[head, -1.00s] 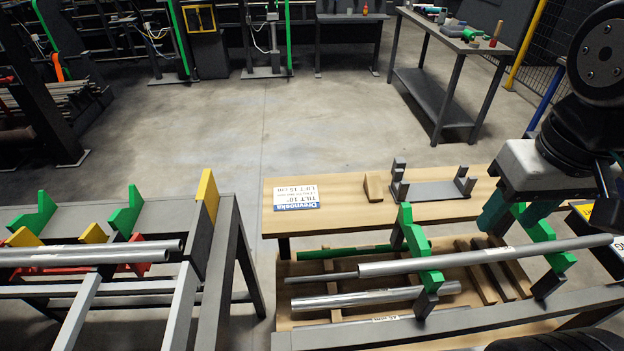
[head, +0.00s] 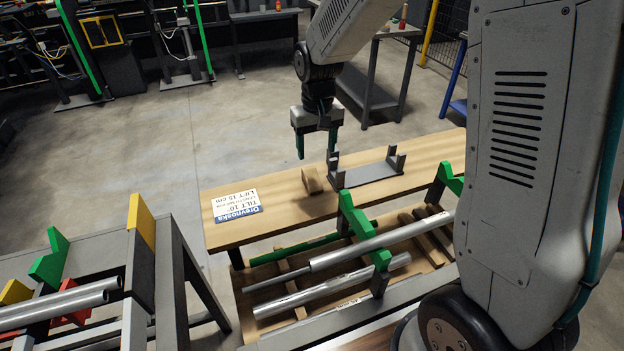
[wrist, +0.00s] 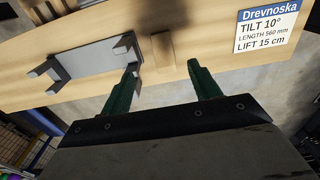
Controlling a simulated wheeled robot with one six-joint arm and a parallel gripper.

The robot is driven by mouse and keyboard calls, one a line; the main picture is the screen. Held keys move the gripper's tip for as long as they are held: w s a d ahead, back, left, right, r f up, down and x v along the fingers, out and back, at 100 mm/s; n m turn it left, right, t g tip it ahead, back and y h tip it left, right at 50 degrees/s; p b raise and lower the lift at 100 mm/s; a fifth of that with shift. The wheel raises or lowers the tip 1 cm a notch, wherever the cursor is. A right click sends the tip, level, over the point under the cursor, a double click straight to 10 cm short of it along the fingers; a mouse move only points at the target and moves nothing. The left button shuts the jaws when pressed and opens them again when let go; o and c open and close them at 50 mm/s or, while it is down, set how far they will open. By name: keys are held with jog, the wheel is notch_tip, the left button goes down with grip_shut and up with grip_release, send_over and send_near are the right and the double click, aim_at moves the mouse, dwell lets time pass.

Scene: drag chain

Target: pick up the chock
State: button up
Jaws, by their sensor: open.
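The chock, a small wooden wedge (head: 312,180), stands on the wooden bench top (head: 280,203), between the white label and a grey bracket. It also shows in the wrist view (wrist: 162,49), a little beyond and between the two green fingers. My gripper (head: 316,146) hangs above the bench near its far edge, fingers pointing down, open and empty. In the wrist view my gripper (wrist: 167,78) has its fingers spread wide, with the left fingertip appearing close to the grey bracket. The chock is apart from the fingers.
The grey bracket (head: 368,174) with upright ends lies right of the chock. The white Drevnoska label (head: 235,207) lies to its left. Metal tubes (head: 375,245) rest on green V-supports (head: 357,222) in front of the bench. Open floor (head: 240,125) lies behind.

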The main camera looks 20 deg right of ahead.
send_over(311, 174)
notch_tip(311, 174, down, 4)
jog(key=shift+f, duration=0.1)
notch_tip(311, 174, down, 8)
jog(key=shift+r, duration=0.25)
jog(key=c, duration=1.1)
